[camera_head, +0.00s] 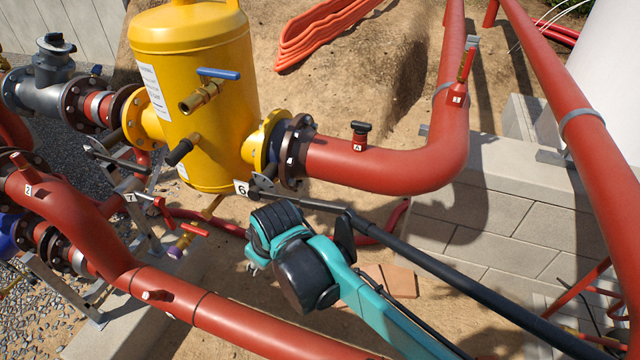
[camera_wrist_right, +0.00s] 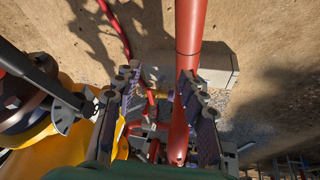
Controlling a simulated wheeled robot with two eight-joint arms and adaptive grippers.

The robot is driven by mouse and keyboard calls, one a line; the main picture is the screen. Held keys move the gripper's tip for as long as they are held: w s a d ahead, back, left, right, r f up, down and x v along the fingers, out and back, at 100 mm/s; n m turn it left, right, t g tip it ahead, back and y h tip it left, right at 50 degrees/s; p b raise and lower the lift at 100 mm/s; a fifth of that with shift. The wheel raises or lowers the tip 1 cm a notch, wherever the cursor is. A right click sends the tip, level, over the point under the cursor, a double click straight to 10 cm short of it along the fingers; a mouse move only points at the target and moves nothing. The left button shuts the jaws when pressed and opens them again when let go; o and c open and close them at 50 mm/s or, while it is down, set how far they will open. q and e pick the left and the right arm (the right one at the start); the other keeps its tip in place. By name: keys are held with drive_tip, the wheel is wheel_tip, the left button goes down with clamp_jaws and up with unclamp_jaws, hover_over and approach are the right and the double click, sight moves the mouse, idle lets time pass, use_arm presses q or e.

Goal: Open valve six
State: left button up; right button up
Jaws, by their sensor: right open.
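The white label 6 (camera_head: 241,188) sits below the flange at the lower right of the yellow tank. From beside it, the dark bar lever of valve six (camera_head: 305,203) runs right; a thick black bar continues down-right beyond it. In the right wrist view the lever (camera_wrist_right: 55,92) lies at the left, outside the fingers. My right gripper's fingers are open and empty in the right wrist view (camera_wrist_right: 159,76). My left gripper is not in view.
The yellow tank (camera_head: 195,90) stands behind the lever. Red pipes (camera_head: 385,165) run right of it and along the front. Label 7 (camera_head: 130,197) and a red-handled tap (camera_head: 190,232) are to the left. A low block wall (camera_head: 490,225) stands at the right.

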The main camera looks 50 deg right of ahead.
drive_tip(key=w+d+r+n+g+p, duration=0.1)
drive_tip(key=d+r+g+p, duration=0.1)
drive_tip(key=d+r+p, duration=0.6)
wheel_tip(320, 180, up, 3)
drive_tip(key=n+g+p, duration=0.2)
drive_tip(key=g+p, duration=0.1)
drive_tip(key=p, duration=0.1)
hover_over(327, 203)
drive_tip(key=shift+w+a+f+y, duration=0.1)
drive_tip(key=shift+w+a+y, duration=0.15)
drive_tip(key=shift+y, duration=0.15)
drive_tip(key=shift+s+d+f, duration=0.1)
drive_tip(key=shift+s+d, duration=0.05)
drive_tip(key=shift+d, duration=0.15)
drive_tip(key=shift+f, duration=0.3)
wheel_tip(327, 203, down, 7)
drive_tip(key=shift+f+b, duration=0.1)
drive_tip(key=shift+b, duration=0.4)
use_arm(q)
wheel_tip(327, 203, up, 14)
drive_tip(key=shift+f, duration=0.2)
use_arm(e)
clamp_jaws()
